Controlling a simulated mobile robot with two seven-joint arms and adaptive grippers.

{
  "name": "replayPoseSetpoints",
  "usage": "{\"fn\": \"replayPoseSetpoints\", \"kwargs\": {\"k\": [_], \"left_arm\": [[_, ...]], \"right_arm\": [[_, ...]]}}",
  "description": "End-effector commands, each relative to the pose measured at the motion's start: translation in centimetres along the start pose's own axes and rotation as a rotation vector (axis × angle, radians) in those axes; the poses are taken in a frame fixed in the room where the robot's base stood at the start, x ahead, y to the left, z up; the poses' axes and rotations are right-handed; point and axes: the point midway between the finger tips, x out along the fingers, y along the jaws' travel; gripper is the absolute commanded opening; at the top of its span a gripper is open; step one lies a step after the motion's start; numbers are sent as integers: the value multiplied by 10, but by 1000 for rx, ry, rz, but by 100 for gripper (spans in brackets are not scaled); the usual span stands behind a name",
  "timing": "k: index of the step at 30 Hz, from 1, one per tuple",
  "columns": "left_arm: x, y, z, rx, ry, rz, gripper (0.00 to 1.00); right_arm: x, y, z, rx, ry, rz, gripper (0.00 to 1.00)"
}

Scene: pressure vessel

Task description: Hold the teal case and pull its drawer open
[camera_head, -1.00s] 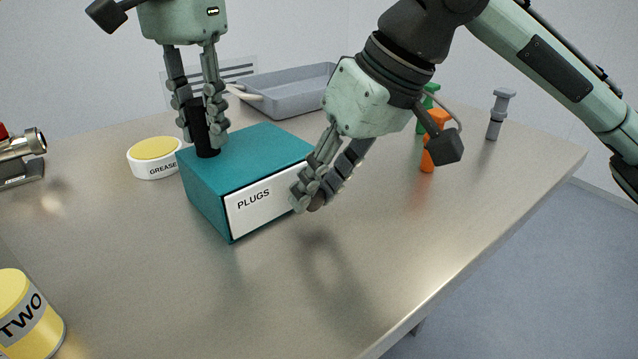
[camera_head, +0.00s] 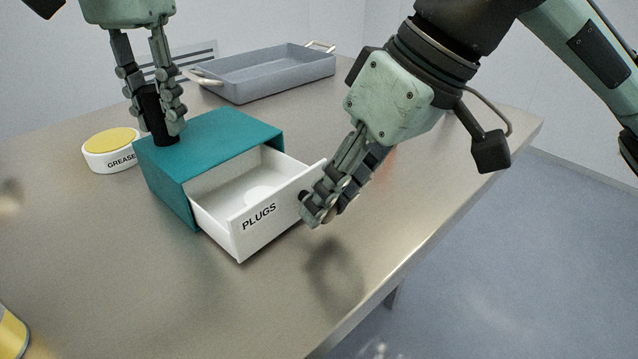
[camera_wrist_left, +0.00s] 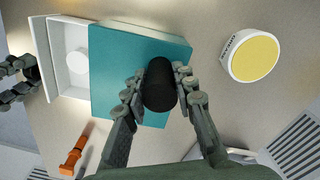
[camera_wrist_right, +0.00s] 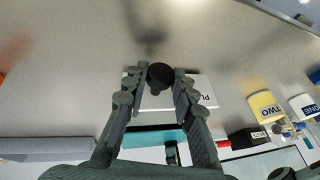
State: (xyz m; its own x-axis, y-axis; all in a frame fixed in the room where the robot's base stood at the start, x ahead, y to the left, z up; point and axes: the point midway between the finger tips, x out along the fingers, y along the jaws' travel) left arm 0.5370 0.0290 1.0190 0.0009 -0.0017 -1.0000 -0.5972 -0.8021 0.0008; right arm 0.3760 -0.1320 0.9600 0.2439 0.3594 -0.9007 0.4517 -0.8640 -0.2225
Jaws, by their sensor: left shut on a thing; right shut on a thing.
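The teal case (camera_head: 228,130) sits on the metal table, and it also shows in the left wrist view (camera_wrist_left: 115,70). Its white drawer (camera_head: 238,238), labelled PLUGS, stands well out of the case front. A round white thing (camera_wrist_left: 78,62) lies inside the drawer. My left gripper (camera_head: 158,138) is shut on the black post (camera_wrist_left: 159,85) on top of the case. My right gripper (camera_head: 320,208) is shut on the dark round knob (camera_wrist_right: 160,76) on the drawer front. The fingers hide part of the knob in the head view.
A grease tin (camera_head: 112,150) stands beside the case on the left. A grey tray (camera_head: 265,78) lies behind. Yellow can TWO (camera_wrist_right: 265,107) is farther off. The table in front of the drawer is clear.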

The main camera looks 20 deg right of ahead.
Motion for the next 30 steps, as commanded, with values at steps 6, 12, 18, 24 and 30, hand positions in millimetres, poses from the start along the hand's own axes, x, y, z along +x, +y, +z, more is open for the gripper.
{"fn": "replayPoseSetpoints", "kwargs": {"k": [6,12,18,24,30], "left_arm": [[0,-1,0,-3,-1,-2,0],[0,-1,0,-2,-1,-1,0],[0,0,0,-1,-1,-1,0],[0,0,0,-1,-1,0,0],[0,0,0,0,-1,0,0]], "right_arm": [[0,0,-1,0,1,1,36],[0,0,-1,0,1,0,48],[-1,0,-1,0,1,1,48],[-23,0,-2,-1,5,2,48],[-67,0,-2,0,6,2,48]]}}
